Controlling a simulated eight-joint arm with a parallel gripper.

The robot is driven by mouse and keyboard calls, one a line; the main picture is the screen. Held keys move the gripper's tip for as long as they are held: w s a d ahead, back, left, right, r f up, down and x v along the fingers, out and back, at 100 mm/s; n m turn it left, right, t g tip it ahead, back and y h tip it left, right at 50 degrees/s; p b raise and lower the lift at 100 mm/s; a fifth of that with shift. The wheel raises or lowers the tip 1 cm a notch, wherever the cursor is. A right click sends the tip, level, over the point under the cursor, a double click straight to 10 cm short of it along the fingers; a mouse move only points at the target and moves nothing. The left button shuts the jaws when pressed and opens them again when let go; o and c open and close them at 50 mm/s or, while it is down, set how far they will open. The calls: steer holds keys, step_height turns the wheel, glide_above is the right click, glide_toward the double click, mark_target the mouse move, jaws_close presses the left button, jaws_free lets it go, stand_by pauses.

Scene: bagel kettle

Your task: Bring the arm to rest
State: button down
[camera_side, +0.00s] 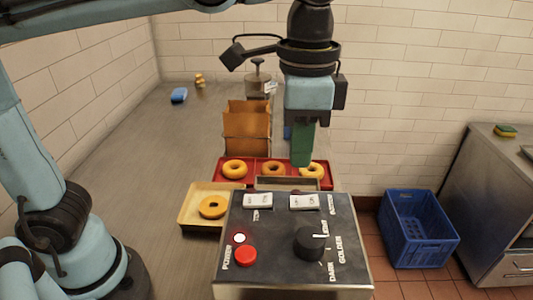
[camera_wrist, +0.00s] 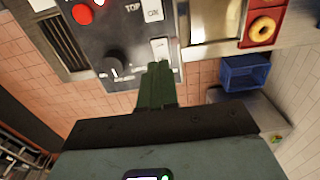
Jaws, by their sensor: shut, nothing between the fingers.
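My gripper (camera_side: 301,158) points down with its green fingers closed together and nothing between them. In the side view it hangs behind the control box (camera_side: 280,262), in front of the right end of the red tray (camera_side: 247,160). In the wrist view my gripper (camera_wrist: 157,68) overlaps the box's panel edge near a white switch (camera_wrist: 160,48); whether it touches anything cannot be told. My arm comes in from the left and across the top.
The red tray holds three bagels; a yellow tray (camera_side: 188,212) holds one bagel (camera_side: 212,207). The box carries a red button (camera_side: 245,257) and a black knob (camera_side: 309,243). A blue crate (camera_side: 417,230) sits on the floor.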

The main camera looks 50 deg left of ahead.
steer(key=a+f+n+t, duration=0.3)
steer(key=a+f+n, duration=0.1)
steer(key=a, duration=0.5)
steer(key=a+f+n+t, duration=0.4)
steer(key=a+f, duration=0.3)
steer(key=a, duration=0.2)
steer(key=shift+s+f+n, duration=0.3)
steer(key=shift+s+n, duration=0.1)
steer(key=shift+n, duration=0.1)
